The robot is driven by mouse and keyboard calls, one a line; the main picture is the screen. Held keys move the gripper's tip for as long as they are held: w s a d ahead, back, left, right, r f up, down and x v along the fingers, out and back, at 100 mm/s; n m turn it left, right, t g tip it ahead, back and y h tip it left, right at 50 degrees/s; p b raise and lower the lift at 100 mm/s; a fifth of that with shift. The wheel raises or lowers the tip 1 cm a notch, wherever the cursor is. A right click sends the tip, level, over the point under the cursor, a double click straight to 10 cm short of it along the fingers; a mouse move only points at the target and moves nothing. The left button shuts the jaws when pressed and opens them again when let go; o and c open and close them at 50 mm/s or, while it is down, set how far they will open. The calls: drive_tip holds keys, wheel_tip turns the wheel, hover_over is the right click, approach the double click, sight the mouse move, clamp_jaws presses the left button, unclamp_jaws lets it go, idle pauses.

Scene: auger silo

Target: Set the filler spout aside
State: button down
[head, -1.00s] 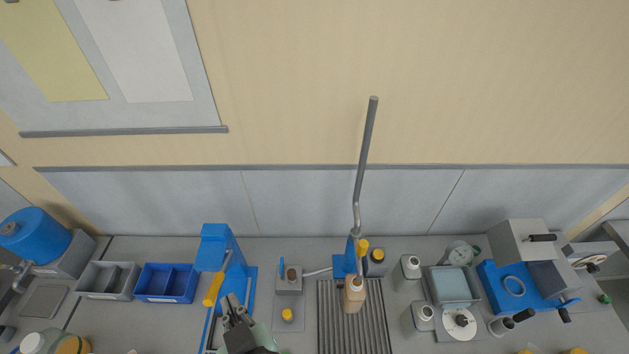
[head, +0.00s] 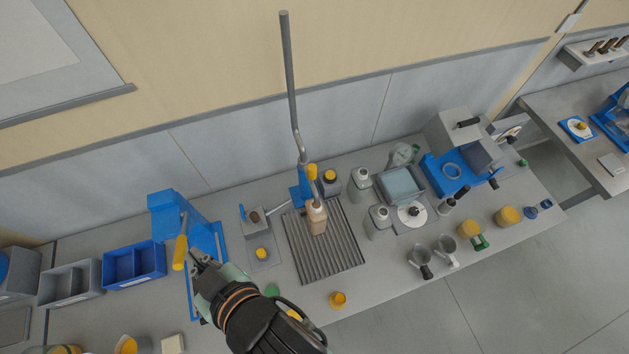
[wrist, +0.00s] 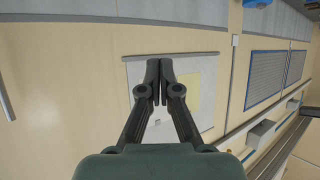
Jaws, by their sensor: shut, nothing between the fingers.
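The blue filler stand (head: 299,193) has a long bent grey pipe (head: 290,82) rising from it and a yellow part (head: 311,172) at its top. A tan bottle (head: 317,219) stands in front of it on a ribbed grey drain tray (head: 330,258). I cannot tell for certain which part is the filler spout. My gripper (head: 195,257) is left of the tray, near the blue press, and apart from the filler. In the wrist view its fingertips (wrist: 160,80) are together with nothing between them, facing the wall.
The blue press (head: 164,212) with a yellow handle stands close to my gripper. A blue bin (head: 163,258) and a grey bin (head: 97,283) are at the left. The bench's front right holds cups.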

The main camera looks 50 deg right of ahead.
drive_tip(key=w+d+f+m+g+y+b, duration=0.2)
drive_tip(key=w+d+f+m+b, duration=0.1)
drive_tip(key=d+f, duration=0.8)
drive_tip(key=m+t+b, duration=0.3)
drive_tip(key=m+t, duration=0.1)
drive_tip(key=m, duration=0.5)
approach(309, 173)
drive_tip(key=w+a+f, duration=0.2)
drive_tip(key=a, duration=0.5)
drive_tip(key=s+d+f+m+t+h+b, duration=0.1)
drive_tip(key=s+d+m+t+h, duration=0.2)
drive_tip(key=s+d+m, duration=0.3)
drive_tip(key=s+d, duration=0.3)
drive_tip(key=d, duration=0.1)
drive_tip(key=shift+s+d+f+m+b, duration=0.3)
drive_tip(key=shift+s+d+f+m, duration=0.05)
drive_tip(key=shift+f+m, duration=0.05)
drive_tip(key=w+a+p, duration=0.2)
drive_tip(key=w+p, duration=0.1)
drive_tip(key=w, duration=1)
